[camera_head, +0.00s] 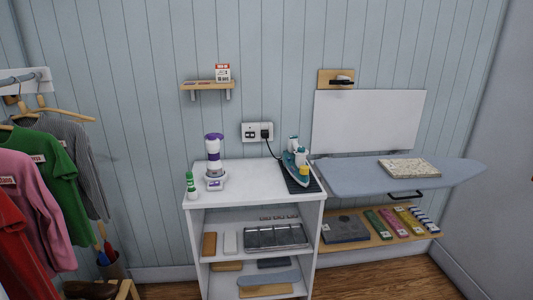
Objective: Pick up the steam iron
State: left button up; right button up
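The steam iron (292,165) is teal and white with a small yellow part. It stands on a dark mat (309,188) at the right end of the white cabinet's top. Its black cord seems to run up to the wall socket (258,132) behind. Neither of my grippers shows in the head view, so nothing of mine is seen near the iron.
The white cabinet (243,201) also bears a purple-and-white device (214,158) and a green-and-white bottle (191,183). A blue ironing board (345,176) with a patterned folded cloth (409,168) adjoins on the right. Clothes (58,160) hang at left. The cabinet top's front middle is clear.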

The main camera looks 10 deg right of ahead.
aim_at(292, 167)
jog(key=i, duration=1.6)
jog(key=z, duration=1.45)
